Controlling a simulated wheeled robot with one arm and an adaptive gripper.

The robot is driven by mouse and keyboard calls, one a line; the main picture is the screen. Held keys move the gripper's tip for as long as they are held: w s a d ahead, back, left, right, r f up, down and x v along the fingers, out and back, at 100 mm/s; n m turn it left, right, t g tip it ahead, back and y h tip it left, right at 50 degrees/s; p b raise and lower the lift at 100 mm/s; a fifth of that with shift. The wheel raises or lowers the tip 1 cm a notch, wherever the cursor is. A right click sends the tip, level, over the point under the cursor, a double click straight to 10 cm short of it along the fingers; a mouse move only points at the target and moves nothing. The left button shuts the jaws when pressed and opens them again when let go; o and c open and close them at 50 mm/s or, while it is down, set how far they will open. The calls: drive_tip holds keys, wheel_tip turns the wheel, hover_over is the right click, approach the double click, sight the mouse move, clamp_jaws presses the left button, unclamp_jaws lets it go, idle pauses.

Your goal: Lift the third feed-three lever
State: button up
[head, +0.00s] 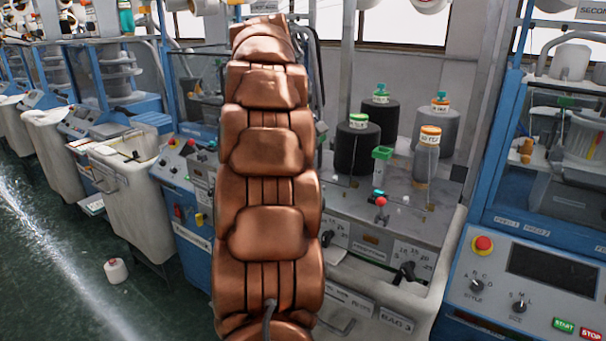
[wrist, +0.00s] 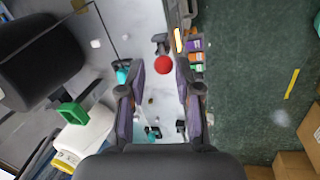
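In the wrist view my gripper (wrist: 160,80) is open, its two purple-padded fingers apart. A red ball knob (wrist: 163,65) shows between the fingertips, with a gap on each side. I cannot tell whether the fingertips are level with it or above it. A red knob (head: 381,201) also stands on the grey machine top in the head view, beside a teal one (head: 378,193). Teal knobs (wrist: 122,75) also show in the wrist view, left of and below the red one. No feed number is readable. My copper arm hides my gripper in the head view.
Dark yarn cones (head: 358,147) and a grey cone (head: 426,158) stand behind the knobs. A green-topped post (head: 382,160) rises near them. Black dials (head: 407,271) sit on the front panel. Cardboard boxes (wrist: 295,165) lie on the green floor.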

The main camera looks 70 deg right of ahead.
drive_tip(key=shift+a+r, duration=0.15)
drive_tip(key=shift+r, duration=0.35)
